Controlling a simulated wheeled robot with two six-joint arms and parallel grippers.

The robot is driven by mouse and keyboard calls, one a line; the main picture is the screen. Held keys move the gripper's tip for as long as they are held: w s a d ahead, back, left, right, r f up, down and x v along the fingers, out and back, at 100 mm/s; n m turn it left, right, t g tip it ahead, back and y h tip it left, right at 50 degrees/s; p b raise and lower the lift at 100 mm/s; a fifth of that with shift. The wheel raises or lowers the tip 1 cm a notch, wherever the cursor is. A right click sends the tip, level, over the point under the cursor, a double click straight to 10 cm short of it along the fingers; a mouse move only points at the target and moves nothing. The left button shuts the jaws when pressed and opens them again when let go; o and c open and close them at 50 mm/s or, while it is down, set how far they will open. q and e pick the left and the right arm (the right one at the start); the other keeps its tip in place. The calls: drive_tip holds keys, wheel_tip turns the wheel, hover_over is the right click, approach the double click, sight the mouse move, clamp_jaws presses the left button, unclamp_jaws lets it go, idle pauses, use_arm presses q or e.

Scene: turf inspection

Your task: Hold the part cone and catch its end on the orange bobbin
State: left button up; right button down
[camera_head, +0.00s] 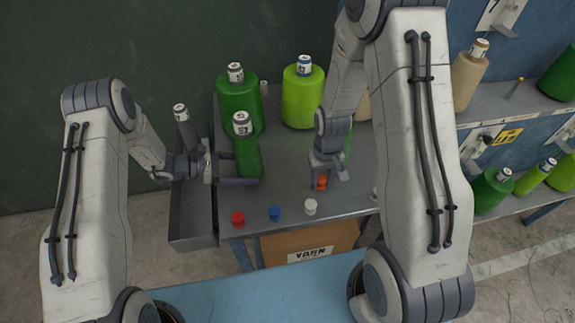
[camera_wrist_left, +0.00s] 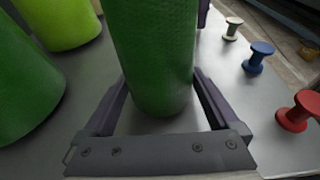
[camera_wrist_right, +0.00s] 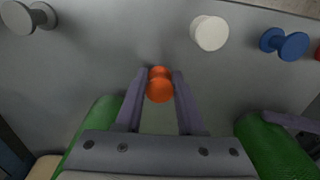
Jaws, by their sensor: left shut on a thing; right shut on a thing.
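The slim dark green part cone (camera_head: 247,158), with a white-labelled top, stands upright at the left of the grey table. My left gripper (camera_head: 238,172) is shut around its lower part; in the left wrist view the cone (camera_wrist_left: 155,55) fills the space between the fingers (camera_wrist_left: 160,85). The orange bobbin (camera_head: 321,184) is at the table's front, right of the cone. My right gripper (camera_head: 327,173) is shut on it; in the right wrist view the bobbin (camera_wrist_right: 159,84) sits between the fingertips (camera_wrist_right: 158,80). I cannot make out a yarn end.
Red (camera_head: 238,219), blue (camera_head: 275,213) and white (camera_head: 310,207) bobbins line the front edge; a grey bobbin (camera_wrist_right: 28,18) shows in the right wrist view. Large dark green (camera_head: 238,103) and lime (camera_head: 302,100) cones stand behind. A grey bin (camera_head: 192,215) adjoins the table's left side.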

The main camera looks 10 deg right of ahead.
drive_tip(key=a+r+n, duration=0.1)
drive_tip(key=w+a+r+n, duration=0.1)
drive_tip(key=r+n, duration=0.1)
drive_tip(key=w+a+r+n, duration=0.1)
drive_tip(key=shift+w+a+r+n, duration=0.1)
drive_tip(key=shift+a+r+n, duration=0.15)
drive_tip(key=shift+a+n, duration=0.1)
drive_tip(key=a+r+n, duration=0.5)
drive_tip(key=r+n, duration=0.1)
drive_tip(key=r, duration=0.1)
drive_tip(key=shift+w+a+n, duration=0.15)
drive_tip(key=shift+w+n, duration=0.15)
drive_tip(key=shift+n, duration=0.05)
drive_tip(key=shift+w+a, duration=0.1)
drive_tip(key=shift+w+a, duration=0.5)
drive_tip(key=shift+a, duration=0.25)
drive_tip(key=shift+w+a, duration=0.45)
drive_tip(key=shift+a, duration=0.35)
drive_tip(key=shift+w+a, duration=0.5)
drive_tip(key=shift+a, duration=0.25)
drive_tip(key=shift+w+a, duration=0.15)
drive_tip(key=shift+a, duration=0.05)
drive_tip(key=shift+s+d, duration=0.45)
drive_tip(key=shift+d, duration=0.25)
drive_tip(key=shift+s+d, duration=0.45)
drive_tip(key=shift+d, duration=0.3)
drive_tip(key=shift+s+d, duration=0.45)
drive_tip(key=shift+d, duration=0.25)
